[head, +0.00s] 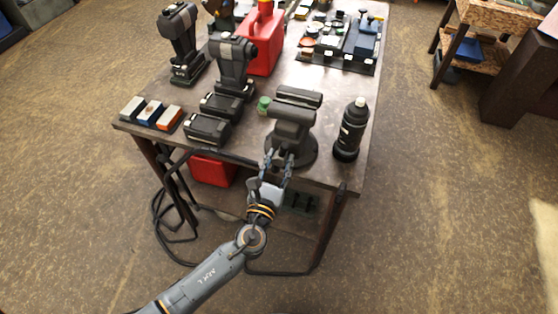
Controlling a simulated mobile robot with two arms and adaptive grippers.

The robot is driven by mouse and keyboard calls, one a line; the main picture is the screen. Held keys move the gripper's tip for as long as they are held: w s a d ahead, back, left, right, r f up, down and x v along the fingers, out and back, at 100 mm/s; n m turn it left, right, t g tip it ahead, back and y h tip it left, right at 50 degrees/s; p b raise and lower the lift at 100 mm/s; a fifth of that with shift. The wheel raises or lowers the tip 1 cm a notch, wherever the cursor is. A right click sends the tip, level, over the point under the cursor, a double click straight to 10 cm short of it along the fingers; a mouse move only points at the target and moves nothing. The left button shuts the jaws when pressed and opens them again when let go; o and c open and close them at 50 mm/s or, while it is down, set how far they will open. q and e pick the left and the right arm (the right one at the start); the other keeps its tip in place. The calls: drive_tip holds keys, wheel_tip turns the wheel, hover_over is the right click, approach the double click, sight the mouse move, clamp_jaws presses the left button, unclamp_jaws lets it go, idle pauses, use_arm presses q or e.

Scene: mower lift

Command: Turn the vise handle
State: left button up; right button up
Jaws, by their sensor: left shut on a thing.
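The dark grey vise (291,118) stands on its round base near the front edge of the table, right of the middle. My left gripper (278,160) reaches in from the front, its fingers at the near side of the vise. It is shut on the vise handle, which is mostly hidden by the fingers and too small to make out. My right gripper is not in the head view.
The table (280,75) holds black batteries (207,128), drills (232,62), a red can (265,40) and small blocks (151,112) to the left. A black bottle (351,130) stands close right of the vise. A cable (165,225) hangs below the front-left.

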use_arm(q)
drive_tip(key=o, duration=1.2)
drive_tip(key=shift+f, duration=0.1)
drive_tip(key=v, duration=1.2)
